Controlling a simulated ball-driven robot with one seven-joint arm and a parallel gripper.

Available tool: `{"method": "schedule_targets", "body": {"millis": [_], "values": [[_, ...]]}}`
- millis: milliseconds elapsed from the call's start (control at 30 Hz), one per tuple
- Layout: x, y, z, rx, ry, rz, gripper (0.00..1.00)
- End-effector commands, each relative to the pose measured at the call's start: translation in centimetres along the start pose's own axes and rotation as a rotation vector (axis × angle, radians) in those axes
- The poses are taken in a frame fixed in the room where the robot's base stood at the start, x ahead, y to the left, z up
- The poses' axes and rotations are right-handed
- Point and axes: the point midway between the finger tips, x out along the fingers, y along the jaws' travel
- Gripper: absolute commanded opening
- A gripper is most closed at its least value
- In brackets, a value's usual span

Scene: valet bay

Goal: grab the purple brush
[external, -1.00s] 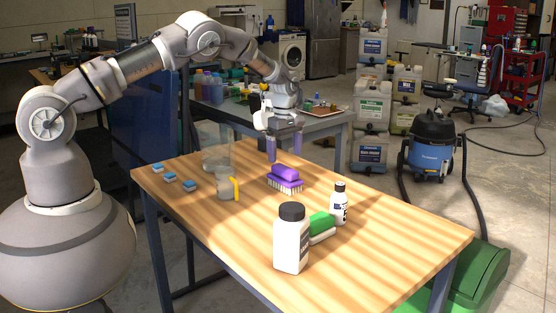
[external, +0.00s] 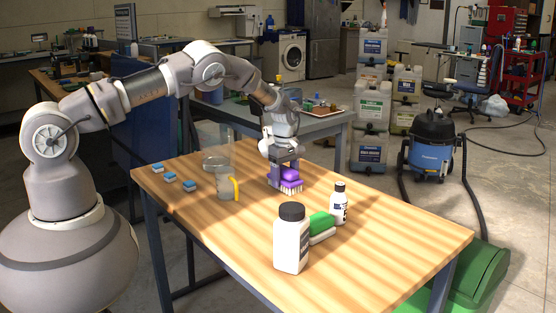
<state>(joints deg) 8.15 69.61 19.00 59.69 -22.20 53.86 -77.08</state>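The purple brush (external: 291,175) lies on the wooden table (external: 345,215) in the external view, bristles down. My gripper (external: 283,174) is lowered at the brush, pointing down. One finger is in front of the brush's left end, and the other is at its far side, partly hidden. The fingers are apart with the brush body between them. I cannot tell whether they press on it. The brush's left part is hidden by the near finger.
A clear pitcher with a yellow handle (external: 236,188) stands left of the brush. A small white bottle (external: 339,204), a green and white block (external: 321,226) and a larger black-capped bottle (external: 291,240) stand in front. Small blue-topped blocks (external: 173,177) lie at left.

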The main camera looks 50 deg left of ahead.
Motion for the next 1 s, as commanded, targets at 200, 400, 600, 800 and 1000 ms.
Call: {"method": "schedule_targets", "body": {"millis": [200, 400, 600, 800, 1000], "values": [[0.1, 0.0, 0.0, 0.0, 0.0, -0.001, 0.3], [-0.2, -0.1, 0.0, 0.0, 0.0, -0.001, 0.3], [-3.8, 0.0, 0.0, -0.001, -0.001, 0.001, 0.3], [-8.1, 0.0, 0.0, 0.0, 0.0, 0.001, 0.3], [-10.1, 0.0, 0.0, 0.0, 0.0, 0.0, 0.3]]}}
